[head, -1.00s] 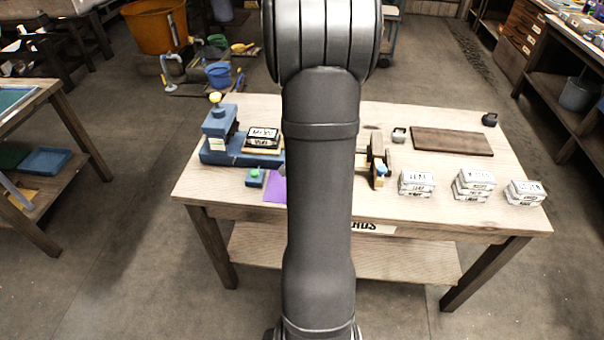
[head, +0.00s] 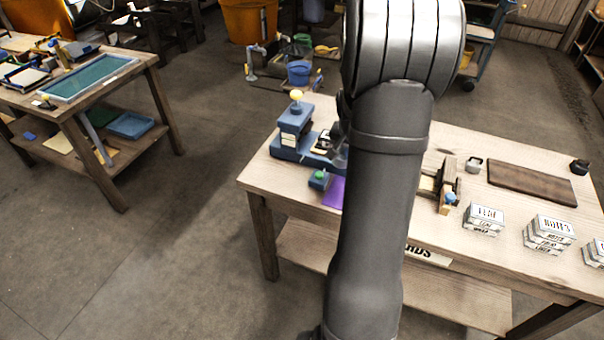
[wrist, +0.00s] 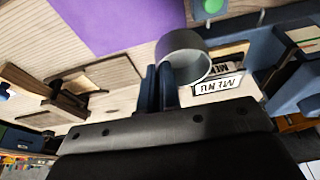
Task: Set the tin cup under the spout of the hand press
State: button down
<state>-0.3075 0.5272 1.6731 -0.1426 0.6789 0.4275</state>
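A grey, hollow, open-mouthed cylinder, which looks like the tin cup (wrist: 187,57), is at my fingers in the wrist view. My gripper (wrist: 160,88) has its two dark blue fingers close together, apparently shut on the cup's wall. A blue machine with a yellow knob, seemingly the hand press (head: 294,122), stands at the left end of the table. I cannot make out its spout.
Right of my arm are a wooden fixture (head: 447,186), white labelled stacks (head: 484,219) and a dark board (head: 533,182).

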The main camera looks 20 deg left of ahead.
jog(key=shift+n, duration=0.3)
jog(key=a+f, duration=0.2)
jog(key=a, duration=0.2)
jog(key=a+f, duration=0.2)
jog(key=a, duration=0.3)
jog(key=w+a+f, duration=0.1)
jog(key=a+f, duration=0.2)
jog(key=a, duration=0.2)
jog(key=shift+f, duration=2)
jog(key=shift+f, duration=0.1)
jog(key=c, duration=2)
grip_release()
jog(key=shift+o, duration=0.3)
jog(key=shift+a+r, duration=0.1)
jog(key=shift+r, duration=0.2)
jog(key=v, duration=1.1)
jog(key=shift+r, duration=0.25)
jog(key=shift+s, duration=0.15)
